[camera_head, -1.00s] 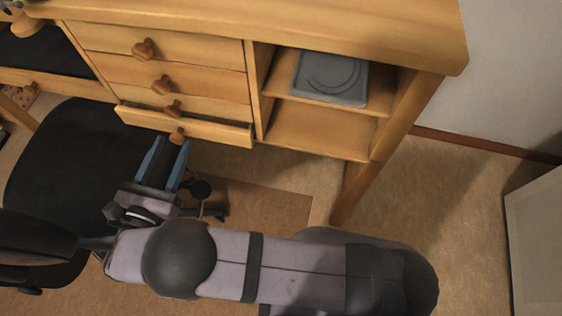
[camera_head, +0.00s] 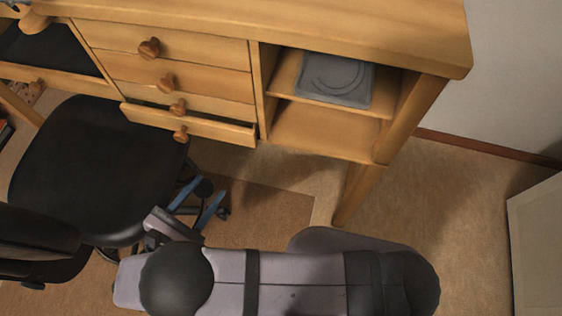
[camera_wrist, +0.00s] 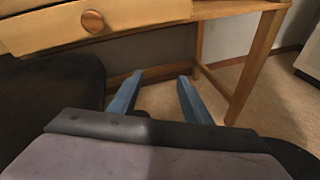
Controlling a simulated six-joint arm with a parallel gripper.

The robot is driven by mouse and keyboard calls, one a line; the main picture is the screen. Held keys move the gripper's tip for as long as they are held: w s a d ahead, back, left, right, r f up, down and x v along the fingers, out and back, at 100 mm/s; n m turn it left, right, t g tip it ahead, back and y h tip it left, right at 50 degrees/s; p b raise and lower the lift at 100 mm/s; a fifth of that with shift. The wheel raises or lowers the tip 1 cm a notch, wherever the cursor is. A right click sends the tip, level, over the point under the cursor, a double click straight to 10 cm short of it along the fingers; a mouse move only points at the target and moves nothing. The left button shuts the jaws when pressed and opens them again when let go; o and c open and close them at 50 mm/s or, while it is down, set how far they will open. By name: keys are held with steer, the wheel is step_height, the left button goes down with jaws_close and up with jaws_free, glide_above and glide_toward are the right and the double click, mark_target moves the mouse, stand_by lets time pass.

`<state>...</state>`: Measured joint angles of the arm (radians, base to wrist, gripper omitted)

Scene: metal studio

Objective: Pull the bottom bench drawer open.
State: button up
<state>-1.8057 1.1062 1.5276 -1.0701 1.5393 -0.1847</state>
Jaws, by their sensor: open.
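The bottom bench drawer (camera_head: 215,129) stands pulled out a little from the wooden bench, with a dark gap along its top. Its round wooden knob (camera_head: 180,134) is on the front, and it also shows in the wrist view (camera_wrist: 93,21) at the upper left. My gripper (camera_head: 199,191) is open and empty, below and in front of the drawer, apart from the knob. In the wrist view its blue fingers (camera_wrist: 159,84) are spread, with only floor and the bench's underside between them.
A black chair (camera_head: 95,160) stands left of my gripper, close to it. A wooden bench leg (camera_head: 357,195) stands to the right. A grey tray-like object (camera_head: 337,80) lies on the open shelf. Carpet is clear right of the leg.

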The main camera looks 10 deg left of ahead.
steer(key=w+d+r+m+g+h+p, duration=0.1)
steer(key=d+r+m+g+h+p, duration=0.15)
steer(key=d, duration=0.55)
steer(key=d+r+m+g+h+p, duration=0.2)
steer(key=d+m+g+h+p, duration=0.15)
steer(key=d, duration=0.45)
steer(key=w+d+r+m+g+h+p, duration=0.1)
steer(key=w+d+r+m+g+p, duration=0.1)
steer(key=r, duration=0.6)
steer(key=shift+w+d+r+m+h+p, duration=0.25)
steer(key=shift+w+d+m+h+p, duration=0.25)
steer(key=shift+w+d+p, duration=0.8)
steer(key=shift+w+a+p, duration=0.2)
steer(key=shift+a+p, duration=0.15)
steer(key=shift+p, duration=0.1)
